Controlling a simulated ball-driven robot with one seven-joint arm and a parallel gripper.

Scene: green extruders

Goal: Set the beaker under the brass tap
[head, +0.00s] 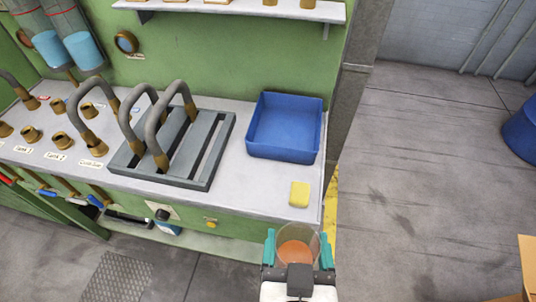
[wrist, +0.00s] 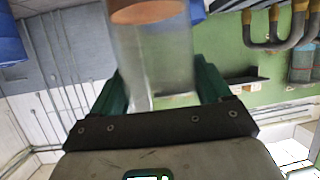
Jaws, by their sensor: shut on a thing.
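The clear beaker (head: 298,236) with orange content is between the teal fingers of my gripper (head: 298,250), which is shut on it. In the head view it is in front of the bench's right front corner, apart from the bench. The beaker (wrist: 155,60) also fills the upper middle of the wrist view, between the fingers of my gripper (wrist: 160,85). Several brass fittings stand on the bench at left, such as the brass fitting (head: 63,140); I cannot tell which one is the brass tap.
A slatted grey grate (head: 203,170) with arched grey hoses (head: 180,92) stands on the bench (head: 258,181). A blue tray (head: 285,150) and a yellow sponge (head: 300,194) are to its right. Clear floor (head: 425,170) lies right of the bench, with a blue drum (head: 522,128) beyond.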

